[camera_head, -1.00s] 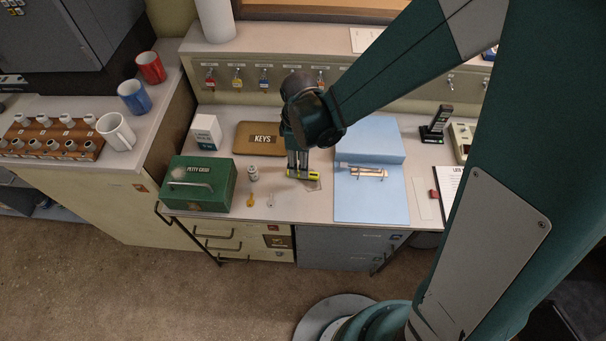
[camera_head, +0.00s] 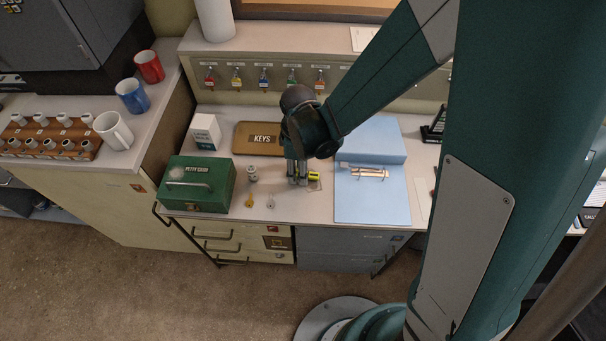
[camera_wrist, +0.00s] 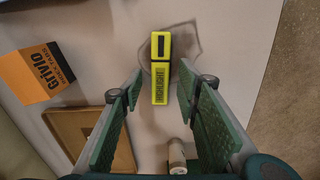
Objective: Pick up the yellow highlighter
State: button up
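The yellow highlighter (camera_head: 314,176) lies on the console desk (camera_head: 225,210), partly hidden behind my fingers in the head view. In the wrist view the highlighter (camera_wrist: 160,85) lies lengthwise in the gap between my fingertips, with its dark label facing up. My gripper (camera_head: 297,182) points down at the desk beside the blue sheet. In the wrist view my gripper (camera_wrist: 158,92) has its two green pads wide apart, with no contact on the highlighter visible.
A brown KEYS tray (camera_head: 259,138) lies behind.

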jog(key=c, duration=0.7)
jog(key=shift+r, duration=0.15)
jog(key=shift+c, duration=0.2)
notch_tip(320, 180, up, 10)
jog(key=p, duration=0.2)
jog(key=shift+p, duration=0.35)
dwell(0.4)
